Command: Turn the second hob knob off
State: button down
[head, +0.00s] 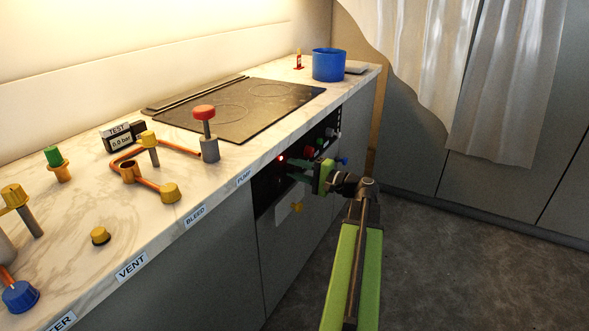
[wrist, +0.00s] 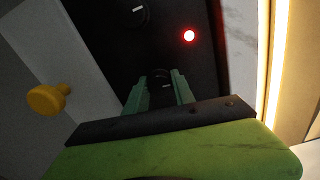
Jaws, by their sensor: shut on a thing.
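The dark hob panel (wrist: 200,75) fills the middle of the wrist view, with a lit red lamp (wrist: 189,36) on it. My gripper (wrist: 162,88) faces this panel, its two green fingers shut on a dark knob (wrist: 162,73) between them. A short white mark shows on that knob. A second dark knob (wrist: 135,12) with a white mark sits further up, apart from my fingers. In the head view my gripper (head: 299,170) reaches the cabinet front below the hob (head: 245,107), close to the red lamp (head: 281,158); the held knob is hidden there.
A yellow knob (wrist: 47,98) sticks out to the left in the wrist view. Red (head: 309,152), green (head: 320,142) and blue (head: 343,160) knobs stand near my gripper. The worktop holds valves and a blue pot (head: 328,65). The floor (head: 430,250) at right is clear.

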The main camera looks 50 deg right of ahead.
jog(key=shift+n, duration=0.6)
jog(key=c, duration=1.1)
grip_release()
jog(key=shift+o, duration=0.2)
jog(key=shift+s, duration=0.1)
jog(key=v, duration=1.7)
jog(key=shift+s, duration=0.1)
